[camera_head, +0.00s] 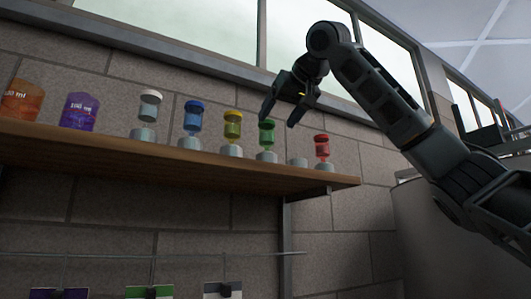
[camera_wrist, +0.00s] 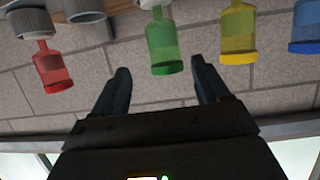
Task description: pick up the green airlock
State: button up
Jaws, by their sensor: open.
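The green airlock (camera_head: 267,134) stands upright in a grey holder on the wooden shelf, between the yellow airlock and an empty grey holder. In the wrist view, which is upside down, the green airlock (camera_wrist: 163,45) shows between and beyond my fingertips, with its cap toward me. My gripper (camera_head: 281,113) is open and empty, just above and around the line of the green airlock's cap in the head view. It also shows in the wrist view (camera_wrist: 160,75) with its two fingers spread apart. I cannot tell whether a finger touches the airlock.
On the wooden shelf (camera_head: 190,160) stand a yellow airlock (camera_head: 232,125), blue airlock (camera_head: 194,117), white airlock (camera_head: 149,107) and red airlock (camera_head: 322,147). An empty holder (camera_head: 297,163) is beside the green one. Orange (camera_head: 22,102) and purple (camera_head: 79,113) containers stand at left. A brick wall is behind.

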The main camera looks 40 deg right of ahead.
aim_at(268, 125)
jog(key=shift+s+a+r, duration=0.1)
jog(key=shift+a, duration=0.1)
jog(key=shift+w+g, duration=0.3)
jog(key=shift+w, duration=0.05)
jog(key=p+x, duration=0.1)
jog(key=x, duration=0.3)
jog(key=p+x, duration=0.1)
jog(key=x, duration=0.1)
jog(key=shift+w+r+p, duration=0.25)
jog(key=shift+w+p, duration=0.05)
jog(key=shift+w, duration=0.15)
jog(key=shift+w+d+f, duration=0.15)
jog(key=shift+w+f, duration=0.1)
jog(key=shift+w, duration=0.1)
jog(key=c, duration=1.3)
